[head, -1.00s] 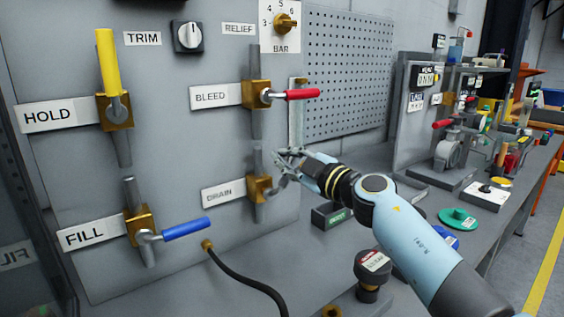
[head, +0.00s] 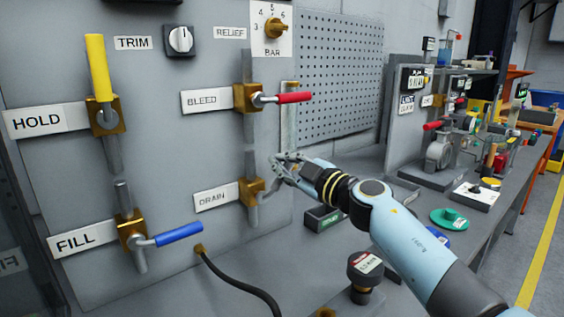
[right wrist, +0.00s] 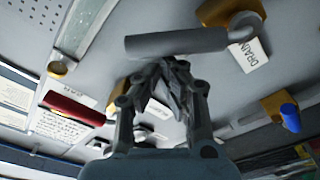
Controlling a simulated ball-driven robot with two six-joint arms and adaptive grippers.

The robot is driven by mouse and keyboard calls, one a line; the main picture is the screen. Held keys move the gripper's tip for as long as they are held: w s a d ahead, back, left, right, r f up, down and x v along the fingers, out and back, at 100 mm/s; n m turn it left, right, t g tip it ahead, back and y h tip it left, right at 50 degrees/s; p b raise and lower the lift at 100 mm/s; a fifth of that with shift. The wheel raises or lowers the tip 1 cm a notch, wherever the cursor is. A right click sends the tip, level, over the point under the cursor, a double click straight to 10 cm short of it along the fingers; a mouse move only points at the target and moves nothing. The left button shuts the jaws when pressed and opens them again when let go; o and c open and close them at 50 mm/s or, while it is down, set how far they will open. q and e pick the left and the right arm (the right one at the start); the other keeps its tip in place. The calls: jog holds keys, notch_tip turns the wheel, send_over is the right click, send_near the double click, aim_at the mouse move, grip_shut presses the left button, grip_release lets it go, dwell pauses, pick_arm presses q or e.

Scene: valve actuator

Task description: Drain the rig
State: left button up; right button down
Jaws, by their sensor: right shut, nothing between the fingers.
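The DRAIN valve has a brass body (head: 252,191) on the grey panel, beside its DRAIN label (head: 215,198). Its grey lever shows plainly in the right wrist view (right wrist: 180,42), with the handle lying across the picture from its pivot. In the head view my gripper partly hides the lever. My right gripper (head: 277,162) is shut and empty, close to the lever. In the right wrist view the fingertips (right wrist: 170,70) are just below the handle in the picture; whether they touch it I cannot tell. My left gripper is not in view.
The red BLEED lever (head: 294,97) sticks out above the DRAIN valve. The yellow HOLD lever (head: 98,68) points up, and the blue FILL lever (head: 179,235) points right. A black hose (head: 235,282) runs across the bench. A dark knob (head: 365,268) stands in front.

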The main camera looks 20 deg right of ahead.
jog(key=shift+d, duration=0.15)
jog(key=d+m+p, duration=0.1)
jog(key=m, duration=0.1)
jog(key=w+d+f+m+p, duration=0.1)
jog(key=m, duration=0.1)
jog(key=shift+d+f+p, duration=0.15)
jog(key=shift+f+p, duration=0.05)
jog(key=shift+p, duration=0.1)
jog(key=shift+w+d+f+m+h+p, duration=0.2)
jog(key=shift+d+f+m, duration=0.35)
jog(key=shift+m, duration=0.5)
jog(key=shift+w+d+f+m+h+p, duration=0.1)
jog(key=shift+d+f+m+p, duration=0.25)
jog(key=shift+f+m, duration=0.6)
jog(key=shift+w+d+f+m+h+p, duration=0.1)
jog(key=shift+d+f+m+p, duration=0.25)
jog(key=shift+m, duration=0.85)
jog(key=shift+f, duration=0.2)
notch_tip(320, 180, up, 10)
send_over(292, 165)
jog(key=d, duration=0.3)
jog(key=shift+w+t, duration=0.1)
jog(key=shift+t, duration=0.3)
